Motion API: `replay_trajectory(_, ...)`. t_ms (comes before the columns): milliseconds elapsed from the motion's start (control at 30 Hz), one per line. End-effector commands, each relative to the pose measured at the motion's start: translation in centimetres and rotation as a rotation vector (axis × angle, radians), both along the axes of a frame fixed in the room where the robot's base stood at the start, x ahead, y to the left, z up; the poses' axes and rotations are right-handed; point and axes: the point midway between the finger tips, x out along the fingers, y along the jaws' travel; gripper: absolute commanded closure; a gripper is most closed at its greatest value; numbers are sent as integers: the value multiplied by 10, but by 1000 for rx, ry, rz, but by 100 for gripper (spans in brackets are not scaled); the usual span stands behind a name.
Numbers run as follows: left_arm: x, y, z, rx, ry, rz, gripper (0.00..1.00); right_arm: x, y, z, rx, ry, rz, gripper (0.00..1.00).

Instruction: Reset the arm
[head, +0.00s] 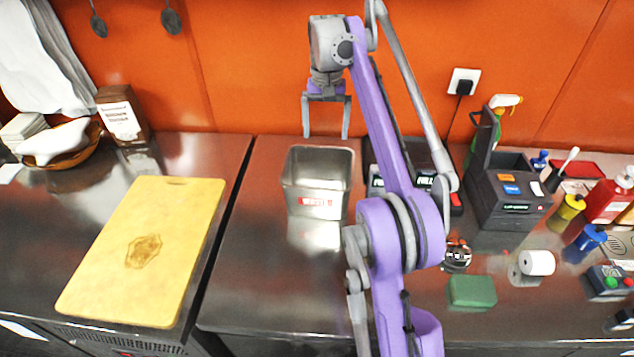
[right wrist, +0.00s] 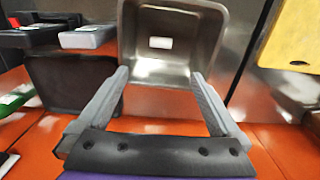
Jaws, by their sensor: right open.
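My right arm, purple and grey, reaches up through the middle of the head view. Its right gripper (head: 326,134) hangs with its fingers pointing down, apart and empty, above the back of a steel container (head: 318,183) with a red-and-white label. My left gripper is not in either view.
A yellow cutting board (head: 146,252) lies on the left counter. The orange wall (head: 240,60) is close behind. Counter in front of the container is clear.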

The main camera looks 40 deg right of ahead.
Motion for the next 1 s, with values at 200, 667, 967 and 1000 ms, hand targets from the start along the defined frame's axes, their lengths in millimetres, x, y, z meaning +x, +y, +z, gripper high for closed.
replay_trajectory(200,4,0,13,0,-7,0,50,0,0,26,-1,-1,0,0)
replay_trajectory(667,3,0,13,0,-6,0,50,0,0,27,0,0,0,0)
replay_trajectory(967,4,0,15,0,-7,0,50,-3,32,29,-20,-43,76,0)
replay_trajectory(1000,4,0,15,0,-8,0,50,-6,43,28,-27,-58,103,0)
